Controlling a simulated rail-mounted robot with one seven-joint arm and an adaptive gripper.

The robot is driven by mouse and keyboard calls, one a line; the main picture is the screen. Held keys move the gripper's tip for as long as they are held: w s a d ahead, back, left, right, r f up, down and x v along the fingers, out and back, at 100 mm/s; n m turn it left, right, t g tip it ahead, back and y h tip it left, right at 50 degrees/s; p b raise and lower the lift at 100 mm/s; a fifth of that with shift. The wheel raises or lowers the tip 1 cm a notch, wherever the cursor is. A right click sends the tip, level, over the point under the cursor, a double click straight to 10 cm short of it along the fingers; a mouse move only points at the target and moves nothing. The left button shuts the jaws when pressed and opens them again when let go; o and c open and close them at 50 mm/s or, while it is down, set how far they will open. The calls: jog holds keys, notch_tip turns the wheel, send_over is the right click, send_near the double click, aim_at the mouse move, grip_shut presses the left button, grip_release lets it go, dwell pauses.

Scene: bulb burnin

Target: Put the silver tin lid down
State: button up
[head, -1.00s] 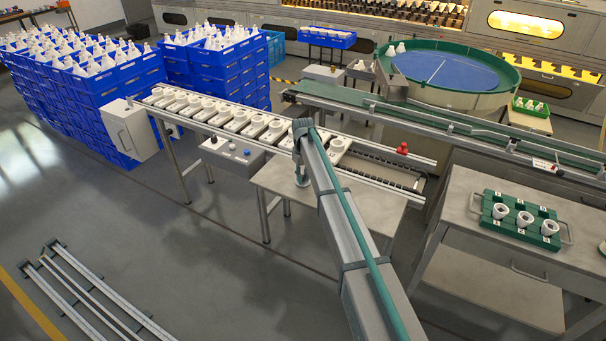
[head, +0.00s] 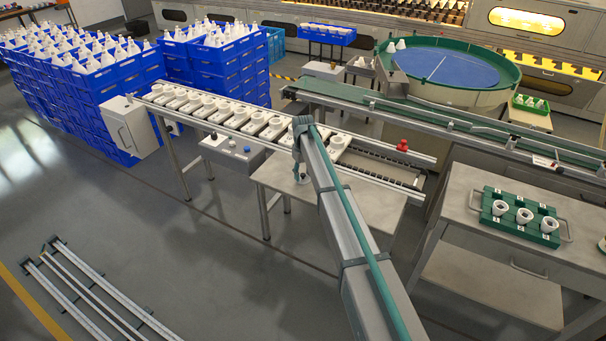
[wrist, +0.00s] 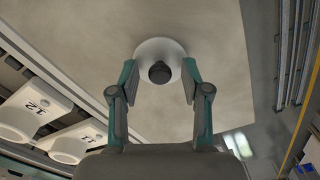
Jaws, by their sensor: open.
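The silver tin lid (wrist: 148,47), a pale round disc with a dark knob (wrist: 159,72), lies on the bare worktop in the wrist view. My gripper (wrist: 161,82) is open, with one finger on each side of the knob and a gap on both sides. In the head view the lid (head: 304,181) shows small on the grey table (head: 275,180) below my arm's end. My fingers are mostly hidden by my arm there.
A conveyor with numbered white sockets (head: 227,113) runs just behind the table; some show at the left of the wrist view (wrist: 75,140). A red button (head: 402,146) sits on its rail. A green socket block (head: 520,219) stands on the right-hand cart. The worktop around the lid is clear.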

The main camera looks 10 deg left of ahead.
aim_at(303, 174)
notch_tip(303, 174, up, 12)
jog(key=b, duration=0.3)
dwell(0.3)
